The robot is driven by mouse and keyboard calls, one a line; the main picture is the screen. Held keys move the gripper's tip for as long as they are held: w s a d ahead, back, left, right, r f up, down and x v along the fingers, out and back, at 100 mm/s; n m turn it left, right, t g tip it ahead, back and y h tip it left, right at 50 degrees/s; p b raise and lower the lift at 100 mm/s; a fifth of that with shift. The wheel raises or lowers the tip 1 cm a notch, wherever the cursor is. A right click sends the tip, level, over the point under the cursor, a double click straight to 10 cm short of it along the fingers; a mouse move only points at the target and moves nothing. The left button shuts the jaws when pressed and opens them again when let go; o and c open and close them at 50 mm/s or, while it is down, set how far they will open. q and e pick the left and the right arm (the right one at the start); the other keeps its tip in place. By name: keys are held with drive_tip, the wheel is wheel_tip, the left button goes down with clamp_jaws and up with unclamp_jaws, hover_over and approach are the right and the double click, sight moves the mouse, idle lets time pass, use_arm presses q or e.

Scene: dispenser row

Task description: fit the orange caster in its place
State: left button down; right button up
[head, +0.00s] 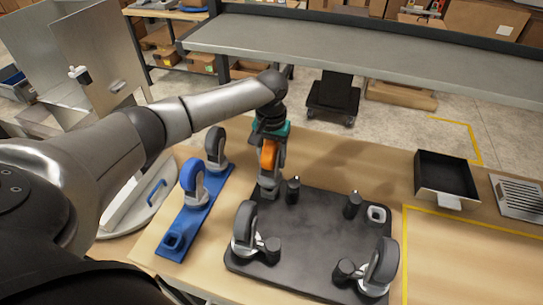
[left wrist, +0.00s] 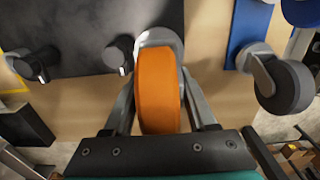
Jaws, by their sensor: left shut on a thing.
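My left gripper (head: 269,172) is shut on the orange caster (head: 268,153), its fingers on either side of the wheel. The caster is upright, wheel up, at the far left corner of the black base plate (head: 315,225). In the left wrist view the orange wheel (left wrist: 157,92) lies between the fingers, with its pale mount (left wrist: 159,38) beyond, at the plate's edge. I cannot tell whether the mount touches the plate; what lies under it is hidden. A pale square socket (head: 377,213) at the plate's far right corner is empty. My right gripper is not in view.
Two grey-wheeled casters (head: 245,228) (head: 382,262) and several dark posts (head: 352,204) stand on the plate. Left, a blue rack (head: 205,215) holds a blue caster (head: 192,181) and a grey caster (head: 215,146); its front socket is empty. A black bin (head: 446,178) stands right.

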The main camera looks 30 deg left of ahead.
use_arm(q)
drive_tip(key=shift+f+b, duration=0.65)
drive_tip(key=shift+f, duration=1.15)
drive_tip(key=shift+c, duration=0.6)
unclamp_jaws()
